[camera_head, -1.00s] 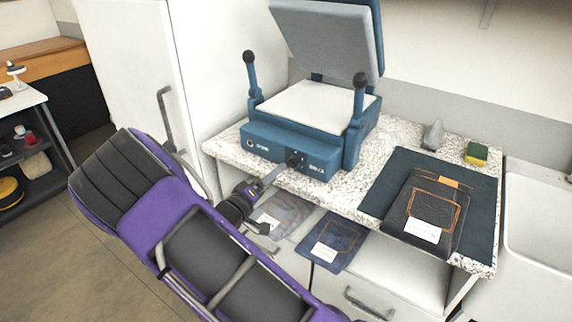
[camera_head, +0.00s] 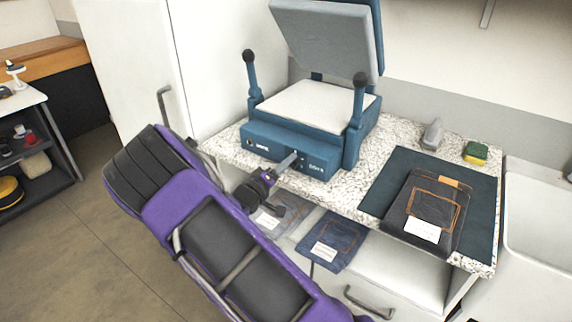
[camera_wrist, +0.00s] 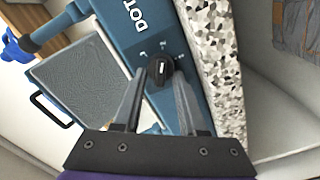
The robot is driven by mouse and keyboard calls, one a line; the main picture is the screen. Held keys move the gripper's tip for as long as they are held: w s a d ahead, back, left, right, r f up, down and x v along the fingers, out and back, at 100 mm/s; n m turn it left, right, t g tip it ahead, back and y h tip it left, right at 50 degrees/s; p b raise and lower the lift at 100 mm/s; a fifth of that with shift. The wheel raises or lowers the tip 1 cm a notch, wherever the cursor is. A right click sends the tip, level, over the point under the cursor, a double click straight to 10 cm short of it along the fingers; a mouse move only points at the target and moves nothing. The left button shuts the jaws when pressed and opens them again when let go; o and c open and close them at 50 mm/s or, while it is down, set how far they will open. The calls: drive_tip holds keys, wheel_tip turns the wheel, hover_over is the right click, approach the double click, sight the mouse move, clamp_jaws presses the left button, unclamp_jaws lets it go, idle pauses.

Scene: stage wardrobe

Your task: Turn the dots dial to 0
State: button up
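The dots dial (camera_wrist: 158,73) is a black knob with a pale mark on the front panel of the blue press (camera_head: 258,153). Small white marks surround it, too small to read, and part of a "DOTS" label shows beside it. In the wrist view my gripper (camera_wrist: 160,74) is open, with one finger on each side of the dial near the tips. I cannot tell whether either finger touches it. In the head view my gripper (camera_head: 293,157) reaches the panel just left of the "DOTS" label and hides most of the dial.
The press has a raised lid (camera_head: 325,40) and two upright levers with black knobs. It stands on a speckled counter (camera_head: 385,150). A dark mat (camera_head: 395,180) with a folded garment (camera_head: 428,205) lies at right. A grey cone-shaped object (camera_head: 432,133) and a sponge (camera_head: 476,152) are behind it.

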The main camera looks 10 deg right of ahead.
clamp_jaws()
drive_tip(key=shift+n, duration=0.4)
drive_tip(key=n, duration=0.4)
drive_tip(key=shift+f+n+b, duration=0.25)
drive_tip(key=shift+n+b, duration=0.05)
drive_tip(key=shift+b, duration=0.05)
drive_tip(key=n+p, duration=0.1)
drive_tip(key=n, duration=0.5)
drive_tip(key=shift+f, duration=0.2)
drive_tip(key=n+p, duration=0.1)
drive_tip(key=n, duration=0.2)
drive_tip(key=n+p, duration=0.1)
drive_tip(key=n, duration=0.2)
drive_tip(key=shift+s+d+f+n, duration=0.1)
drive_tip(key=shift+s+n, duration=0.05)
drive_tip(key=shift+n, duration=0.25)
drive_tip(key=n+p, duration=0.1)
drive_tip(key=n, duration=0.1)
drive_tip(key=n+p, duration=0.1)
drive_tip(key=n, duration=0.2)
drive_tip(key=shift+s+d+f+n, duration=0.15)
drive_tip(key=shift+n, duration=0.15)
